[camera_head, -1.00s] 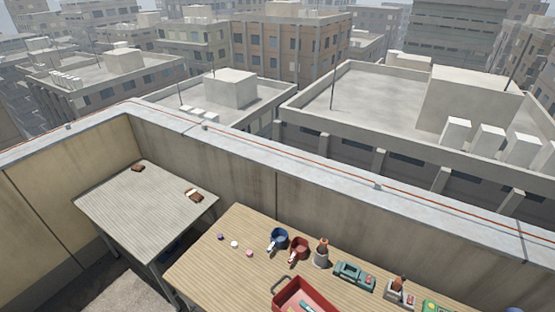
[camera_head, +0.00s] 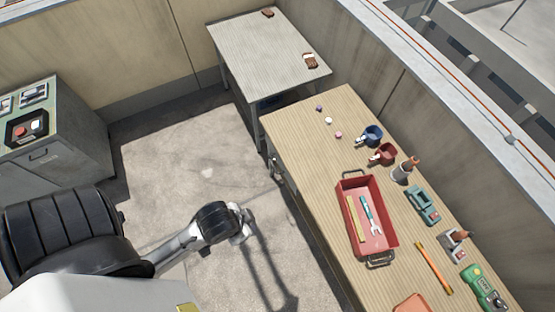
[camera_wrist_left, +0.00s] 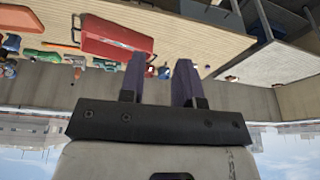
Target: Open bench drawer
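The wooden-topped bench (camera_head: 300,135) runs diagonally down the right half of the head view. Its front faces left and is mostly hidden under the top, so I cannot make out the drawer or whether it is shut. A small metallic piece (camera_head: 275,166) shows below the front edge; I cannot tell if it is a handle. My left arm reaches in over the floor, with its end left of the bench and apart from it. In the left wrist view my left gripper (camera_wrist_left: 159,60) is open, with nothing between its two dark fingers. My right gripper is out of view.
A red tray (camera_head: 347,192) with tools stands on the bench, near blue (camera_head: 374,133) and red (camera_head: 386,152) cups and several tools. A grey table (camera_head: 260,50) stands behind. A grey cabinet (camera_head: 70,155) is at left. The floor (camera_head: 190,150) between is clear.

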